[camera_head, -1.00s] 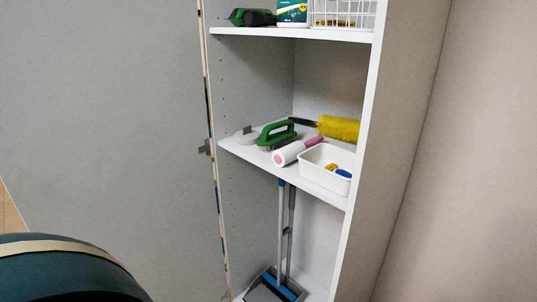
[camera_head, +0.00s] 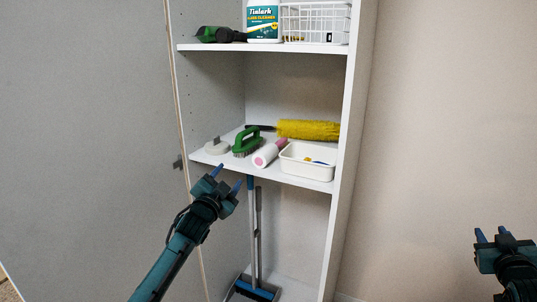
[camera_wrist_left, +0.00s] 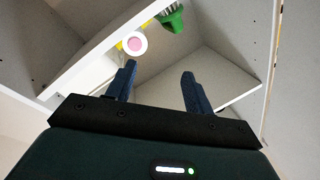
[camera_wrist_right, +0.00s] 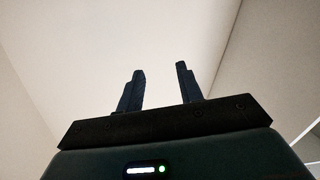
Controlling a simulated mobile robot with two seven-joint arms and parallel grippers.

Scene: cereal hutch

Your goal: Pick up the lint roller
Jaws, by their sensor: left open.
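The lint roller (camera_head: 270,153) is a white roll with pink ends and a pink handle. It lies on the middle shelf, between the green brush and the white bin, with its round end towards the front edge. In the left wrist view its white and pink end (camera_wrist_left: 134,43) shows near the top. My left gripper (camera_head: 222,180) is open and empty, in front of the cabinet, below and left of the roller. My right gripper (camera_head: 492,236) is far to the right, before the bare wall. Its fingers stand apart with nothing between them in the right wrist view (camera_wrist_right: 160,88).
A broom and dustpan (camera_head: 254,290) stand below. The upper shelf (camera_head: 260,47) holds a bottle (camera_head: 262,20) and wire basket (camera_head: 315,22).

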